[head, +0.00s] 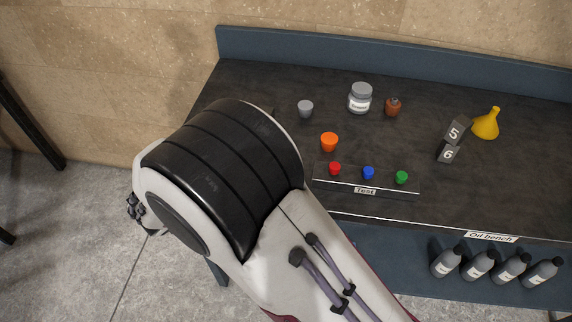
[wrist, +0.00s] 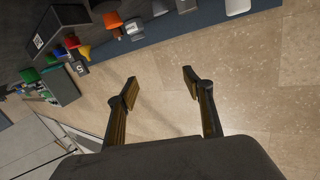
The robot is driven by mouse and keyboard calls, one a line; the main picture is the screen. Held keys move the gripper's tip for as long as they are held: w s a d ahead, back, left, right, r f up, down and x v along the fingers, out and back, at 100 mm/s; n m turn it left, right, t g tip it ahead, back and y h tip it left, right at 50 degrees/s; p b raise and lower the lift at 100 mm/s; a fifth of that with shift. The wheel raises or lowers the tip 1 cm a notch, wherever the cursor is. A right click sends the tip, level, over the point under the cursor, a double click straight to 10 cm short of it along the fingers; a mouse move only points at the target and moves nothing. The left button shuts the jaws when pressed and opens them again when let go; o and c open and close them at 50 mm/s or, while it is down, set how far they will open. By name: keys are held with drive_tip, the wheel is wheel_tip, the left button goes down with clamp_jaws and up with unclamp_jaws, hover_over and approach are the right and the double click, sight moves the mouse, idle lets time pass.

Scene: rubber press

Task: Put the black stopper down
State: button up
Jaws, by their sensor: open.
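My gripper (wrist: 160,88) shows in the wrist view with its two fingers spread wide and nothing between them. Behind the fingers is tan wall, and the bench lies off to the upper left of that view. In the head view my gripper is hidden and only my arm shows, left of the bench objects. I cannot make out a clearly black stopper in either view. A small grey stopper-shaped piece (head: 305,109) stands upright on the dark bench top (head: 270,88), left of the jar and apart from other things.
An orange cup-shaped piece (head: 329,142) stands behind the "Test" strip (head: 385,190), with red (head: 335,169), blue (head: 368,173) and green (head: 401,177) pieces. A jar (head: 360,99), brown bottle (head: 393,107), number blocks (head: 455,134) and yellow funnel (head: 486,123) stand farther right.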

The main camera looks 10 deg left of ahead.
drive_tip(key=w+a+r+n+t+y, duration=0.2)
drive_tip(key=w+a+r+n+y, duration=0.5)
drive_tip(key=w+a+r+y, duration=0.6)
drive_tip(key=shift+s+d+f+n+g+y, duration=0.2)
drive_tip(key=shift+s+d+f+n+g, duration=1.85)
drive_tip(key=shift+d+f, duration=1.55)
drive_tip(key=shift+s+d+f+n+g+y, duration=0.2)
drive_tip(key=shift+s+d+f+n+g, duration=1.2)
drive_tip(key=shift+s+d+f, duration=2.1)
drive_tip(key=shift+s+d+f+n+g+y, duration=0.2)
drive_tip(key=shift+s+d+f+n+g, duration=1.4)
drive_tip(key=shift+d+f, duration=2.1)
drive_tip(key=shift+d+r+m+g, duration=0.35)
drive_tip(key=shift+d+r+g, duration=0.2)
drive_tip(key=shift+r, duration=0.05)
drive_tip(key=shift+x, duration=1.2)
